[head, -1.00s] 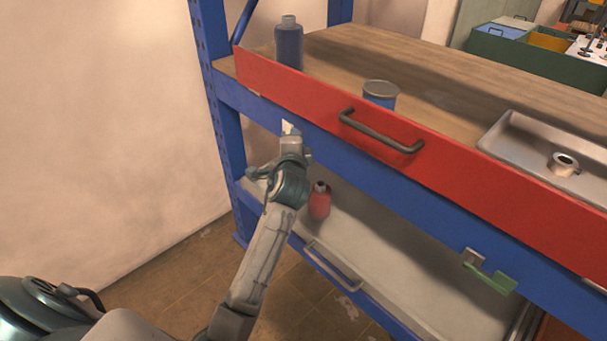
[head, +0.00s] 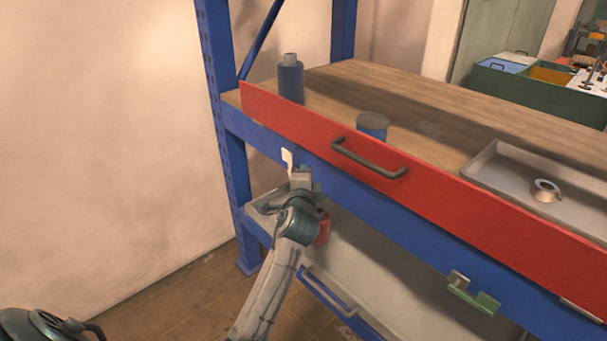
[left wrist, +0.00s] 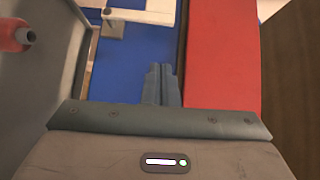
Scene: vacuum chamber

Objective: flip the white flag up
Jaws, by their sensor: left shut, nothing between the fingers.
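The white flag (head: 287,158) is on the front of the blue rail, under the left end of the red drawer front. It looks upright there; its lower part is hidden behind my gripper. In the left wrist view the white flag (left wrist: 140,16) is a pale bar across the top, pointing toward the red panel, with a small metal bracket (left wrist: 113,29) beside it. My left gripper (head: 299,176) is shut and empty, close to the flag. Its closed fingertips (left wrist: 160,68) are in front of the blue rail, seemingly apart from the flag. My right gripper is out of view.
A green flag (head: 474,298) on a metal bracket sticks out farther right on the rail. The red drawer front (head: 440,195) has a dark handle (head: 368,160). A red bottle (head: 322,228) stands on the lower shelf behind my wrist.

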